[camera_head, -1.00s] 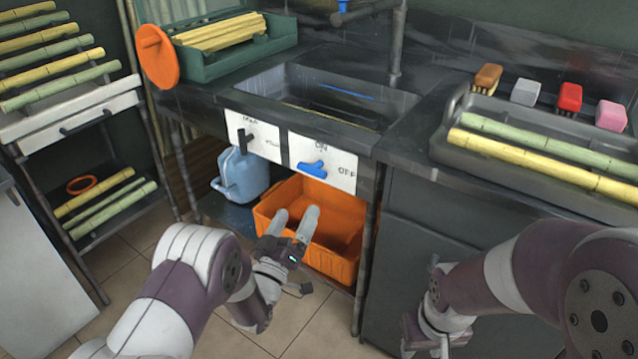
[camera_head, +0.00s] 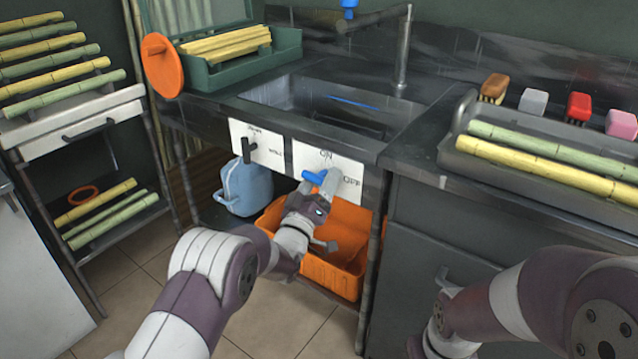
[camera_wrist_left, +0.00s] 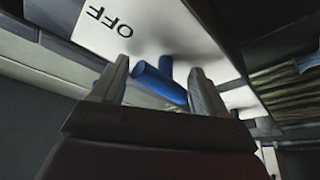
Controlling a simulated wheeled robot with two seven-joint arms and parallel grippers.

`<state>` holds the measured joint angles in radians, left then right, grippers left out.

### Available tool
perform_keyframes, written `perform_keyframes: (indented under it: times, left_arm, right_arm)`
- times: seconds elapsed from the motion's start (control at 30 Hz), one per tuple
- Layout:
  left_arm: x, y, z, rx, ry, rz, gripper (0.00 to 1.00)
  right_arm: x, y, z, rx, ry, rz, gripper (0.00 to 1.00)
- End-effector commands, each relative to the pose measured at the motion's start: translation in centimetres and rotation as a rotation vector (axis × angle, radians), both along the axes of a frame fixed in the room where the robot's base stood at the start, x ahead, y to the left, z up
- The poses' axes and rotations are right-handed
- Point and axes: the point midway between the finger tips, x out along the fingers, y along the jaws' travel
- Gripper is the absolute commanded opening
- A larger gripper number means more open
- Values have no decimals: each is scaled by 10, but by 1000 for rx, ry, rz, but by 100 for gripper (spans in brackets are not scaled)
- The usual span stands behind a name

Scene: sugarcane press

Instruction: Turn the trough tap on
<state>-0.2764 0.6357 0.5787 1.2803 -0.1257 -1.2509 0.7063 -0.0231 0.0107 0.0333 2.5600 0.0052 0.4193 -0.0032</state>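The blue tap handle (camera_head: 314,177) is on a white plate (camera_head: 345,170) marked ON at the top and OFF at the right, on the front below the trough (camera_head: 290,92). It lies roughly sideways, partly hidden by my left gripper (camera_head: 318,188). In the left wrist view, the blue handle (camera_wrist_left: 158,82) is between the two fingers of my left gripper (camera_wrist_left: 160,75), which are apart. A gap shows beside the handle; I cannot tell whether either finger touches it. My right arm comes in at the lower right, with its gripper cut off by the frame.
A black lever (camera_head: 248,150) is on the white plate to the left. Below are a blue jug (camera_head: 245,187) and an orange crate (camera_head: 330,275). A tray (camera_head: 462,125) of cane and several brushes are on the right counter. A metal spout (camera_head: 403,50) rises behind the trough.

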Motion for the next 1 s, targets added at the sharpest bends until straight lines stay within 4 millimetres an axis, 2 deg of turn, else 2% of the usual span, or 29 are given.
perform_keyframes:
  times: [0.03,0.2,0.63,1.0]
  left_arm:
    - [0,0,1,0,-1,0,53]
    - [0,0,1,0,-4,-1,0]
    - [-1,-2,1,41,-39,-5,0]
    - [0,-2,-4,265,-204,-6,0]
  right_arm:
    - [0,0,0,0,0,0,43]
    - [0,0,0,0,0,0,43]
    - [0,0,-6,0,0,0,43]
    - [0,0,-27,0,0,0,43]
